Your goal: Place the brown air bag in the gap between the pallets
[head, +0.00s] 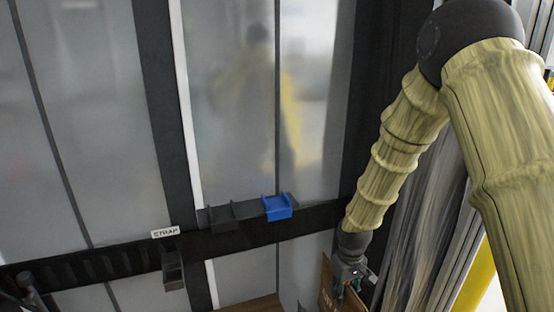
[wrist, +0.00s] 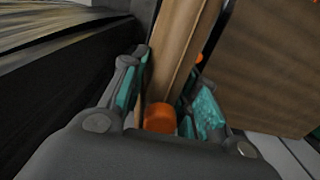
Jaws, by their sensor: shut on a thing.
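The brown air bag (wrist: 178,50) is a thin upright slab between my gripper's teal-padded fingers in the wrist view. An orange round cap (wrist: 160,118) sits at its near end, close to the palm. My gripper (wrist: 170,90) is shut on the bag. In the head view my gripper (head: 354,278) is low at the right, beside a brown upright piece (head: 327,285); I cannot tell whether that is the bag or a carton. The gap and the pallets are not clearly seen.
A large brown carton face (wrist: 268,65) stands just right of the bag. A dark wall rail (head: 115,262) carries a blue holder (head: 277,208), a STRAP label (head: 165,232) and a dark bracket (head: 173,270). A dark ribbed surface (wrist: 65,50) lies left of my gripper.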

